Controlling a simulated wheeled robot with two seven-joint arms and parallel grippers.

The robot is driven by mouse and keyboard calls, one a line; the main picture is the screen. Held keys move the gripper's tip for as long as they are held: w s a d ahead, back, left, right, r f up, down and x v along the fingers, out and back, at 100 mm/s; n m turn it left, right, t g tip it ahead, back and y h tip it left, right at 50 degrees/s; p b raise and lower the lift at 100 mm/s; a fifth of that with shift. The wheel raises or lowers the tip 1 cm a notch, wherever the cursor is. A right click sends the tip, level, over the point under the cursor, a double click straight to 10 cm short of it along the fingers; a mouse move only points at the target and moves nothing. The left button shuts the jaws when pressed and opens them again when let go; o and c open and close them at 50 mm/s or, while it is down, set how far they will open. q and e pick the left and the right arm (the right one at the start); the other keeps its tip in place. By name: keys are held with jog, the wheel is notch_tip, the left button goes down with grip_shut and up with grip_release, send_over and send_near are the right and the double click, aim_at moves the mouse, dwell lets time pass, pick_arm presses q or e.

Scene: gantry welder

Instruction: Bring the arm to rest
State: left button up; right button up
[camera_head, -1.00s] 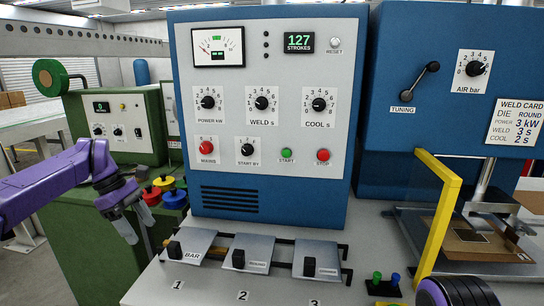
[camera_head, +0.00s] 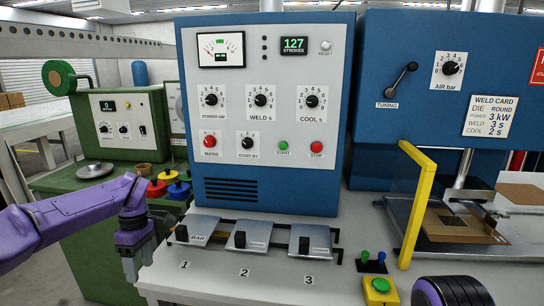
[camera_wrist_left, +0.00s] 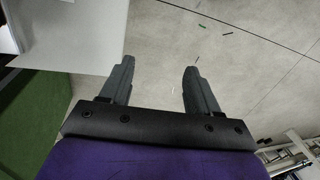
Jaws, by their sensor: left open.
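My left arm comes in from the left in the head view, and its gripper (camera_head: 137,265) hangs pointing down at the front left edge of the bench, left of the tray marked 1. In the left wrist view the two dark fingers (camera_wrist_left: 158,85) are apart with nothing between them, above bare grey floor (camera_wrist_left: 235,60). A rounded purple and black part of my own body (camera_head: 453,291) shows at the bottom right of the head view. My right gripper does not show.
The blue and grey welder cabinet (camera_head: 265,120) stands behind three labelled trays (camera_head: 255,236). A green machine (camera_head: 120,128) is at the left.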

pick_arm(q)
jog(key=s+a+f+m+t+y, duration=0.15)
jog(key=s+f+y, duration=0.25)
jog(key=f, duration=0.4)
jog(key=s+f+m+t+y+b, duration=0.1)
jog(key=s+f+m+y, duration=0.15)
jog(key=f, duration=0.45)
jog(key=s+a+f+m+t+y, duration=0.1)
jog(key=s+f+t+y, duration=0.1)
jog(key=s+f+y, duration=0.45)
jog(key=s+d+f+m+h, duration=0.2)
jog(key=s+f+h, duration=0.1)
jog(key=s, duration=0.5)
jog(key=s+d+f+m+h, duration=0.1)
jog(key=s+f+h, duration=0.2)
jog(key=s, duration=0.5)
jog(key=s+d+f+m+t+h, duration=0.1)
jog(key=s+d+f+m+h, duration=0.1)
jog(key=s+f, duration=0.3)
jog(key=s+h, duration=0.1)
jog(key=s, duration=0.2)
jog(key=shift+s+d+f+m+h+b, duration=0.15)
jog(key=shift+s+d+m+h+b, duration=0.05)
jog(key=shift+d+m+h+b, duration=0.15)
